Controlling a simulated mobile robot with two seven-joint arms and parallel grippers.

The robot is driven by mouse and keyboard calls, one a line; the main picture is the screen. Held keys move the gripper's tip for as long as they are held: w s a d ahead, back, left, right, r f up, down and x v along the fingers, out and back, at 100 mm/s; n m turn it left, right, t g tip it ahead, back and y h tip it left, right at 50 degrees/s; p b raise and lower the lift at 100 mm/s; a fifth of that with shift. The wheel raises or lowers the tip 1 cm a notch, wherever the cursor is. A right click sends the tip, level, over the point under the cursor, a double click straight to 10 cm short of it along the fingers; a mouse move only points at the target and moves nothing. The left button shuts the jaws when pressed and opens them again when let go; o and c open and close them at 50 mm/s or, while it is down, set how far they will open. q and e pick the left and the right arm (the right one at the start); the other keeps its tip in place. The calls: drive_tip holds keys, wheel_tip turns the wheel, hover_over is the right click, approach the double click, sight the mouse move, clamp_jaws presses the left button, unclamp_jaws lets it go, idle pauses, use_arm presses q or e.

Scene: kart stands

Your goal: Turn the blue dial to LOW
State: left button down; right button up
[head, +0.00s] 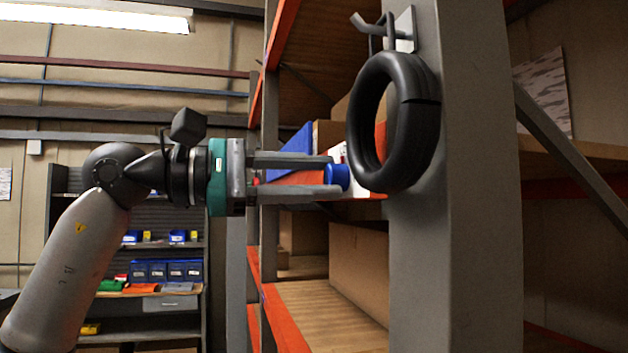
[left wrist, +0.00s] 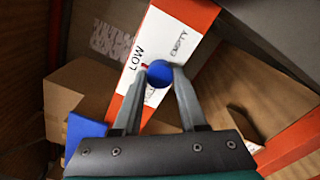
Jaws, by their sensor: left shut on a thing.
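In the left wrist view the dial (left wrist: 159,73) is a round knob between my two fingertips. The word LOW is printed at its upper left and EMPTY at its upper right. A small red mark shows at the dial's left edge, toward LOW. My left gripper (head: 328,175), also in the left wrist view (left wrist: 157,80), is shut on the dial. My right gripper is in neither view.
A black ring (head: 362,118) hangs from a hook on a grey post (head: 465,200), just right of the dial. Orange-edged shelves (head: 335,312) hold cardboard boxes (head: 360,265). A blue bin (head: 292,150) is behind my fingers. A rack of small bins (head: 165,271) stands far left.

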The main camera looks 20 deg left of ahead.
use_arm(q)
drive_tip(key=shift+m, duration=0.6)
drive_tip(key=shift+c, duration=2.3)
unclamp_jaws()
drive_tip(key=b+v, duration=0.4)
drive_tip(key=v, duration=1.1)
drive_tip(key=shift+s+a, duration=0.1)
